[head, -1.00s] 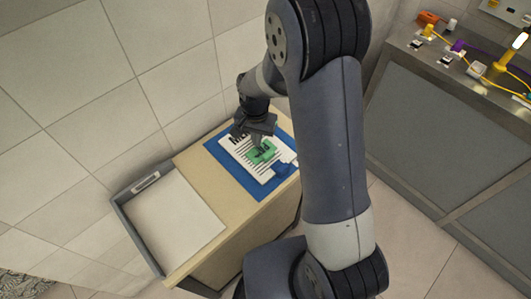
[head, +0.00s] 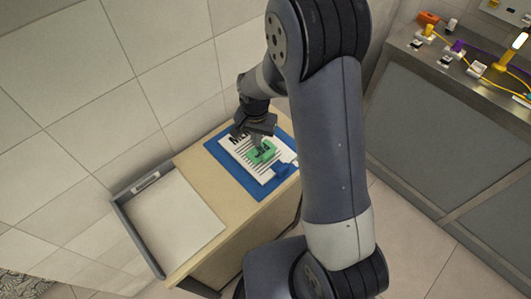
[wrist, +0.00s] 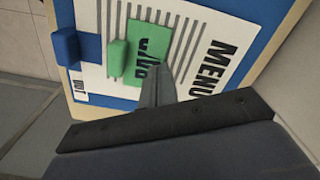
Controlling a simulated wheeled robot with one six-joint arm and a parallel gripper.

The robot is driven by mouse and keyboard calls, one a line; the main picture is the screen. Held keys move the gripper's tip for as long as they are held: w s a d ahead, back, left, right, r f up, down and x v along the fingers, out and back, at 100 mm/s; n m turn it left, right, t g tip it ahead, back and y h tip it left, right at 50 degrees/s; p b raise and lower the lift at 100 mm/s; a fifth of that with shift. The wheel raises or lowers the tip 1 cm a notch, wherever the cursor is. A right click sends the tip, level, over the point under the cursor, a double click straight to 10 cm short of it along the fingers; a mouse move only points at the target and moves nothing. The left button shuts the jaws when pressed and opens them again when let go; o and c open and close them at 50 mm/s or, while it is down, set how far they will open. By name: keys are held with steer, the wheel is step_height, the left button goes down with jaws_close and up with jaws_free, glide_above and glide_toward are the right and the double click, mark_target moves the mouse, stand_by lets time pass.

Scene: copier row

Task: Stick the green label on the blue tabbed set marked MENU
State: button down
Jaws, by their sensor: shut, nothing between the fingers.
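The blue tabbed set (head: 222,155) lies flat on the wooden top, with a white printed page marked MENU and a blue tab at one edge. In the wrist view the set (wrist: 252,17) fills the upper part and the word MENU reads sideways. The green label (head: 263,154) lies over the printed lines of the page; in the wrist view the label (wrist: 150,45) shows dark lettering and a raised green grip at its left end. My gripper (head: 257,142) is shut and empty, its fingertips close over the label's lower edge in the wrist view. Whether they touch is unclear.
A grey-edged tray (head: 126,205) with a blank white sheet stands at the left end of the wooden top (head: 185,165). A tiled wall runs behind. A grey cabinet (head: 430,140) with cables and plugs stands at the right.

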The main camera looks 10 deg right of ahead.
steer(key=shift+f+b, duration=0.75)
steer(key=shift+f, duration=0.15)
stand_by(1.6)
steer(key=shift+r, duration=0.1)
steer(key=shift+r+p, duration=2.45)
steer(key=shift+r, duration=1.05)
steer(key=shift+f, duration=0.15)
step_height(320, 180, down, 7)
steer(key=b, duration=0.5)
